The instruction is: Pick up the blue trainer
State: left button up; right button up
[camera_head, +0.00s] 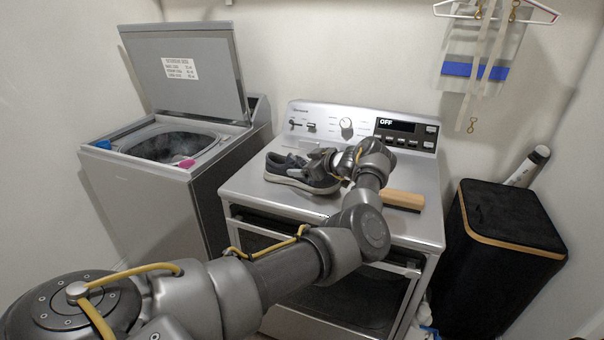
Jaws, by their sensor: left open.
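A dark blue-grey trainer (286,172) with a pale sole lies on the flat top of the grey front-opening machine. My left arm reaches in from the lower left and bends over that top. My left gripper (314,164) is open at the trainer, over its right part. The gripper and wrist hide some of the trainer there, and I cannot tell whether the fingers touch it. My right gripper is not in view.
A wooden block-like brush (403,200) lies right of my wrist on the same top. The control panel (362,127) rises behind. A topload washer (150,190) with its lid up stands left, with a pink item (186,163) at its opening. A black hamper (505,250) stands right.

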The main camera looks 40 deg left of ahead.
pick_arm(q)
jog(key=shift+a+f, duration=0.3)
jog(key=shift+a, duration=0.3)
jog(key=shift+d, duration=0.1)
jog(key=shift+r, duration=0.1)
jog(key=c, duration=1.4)
jog(key=shift+r, duration=0.1)
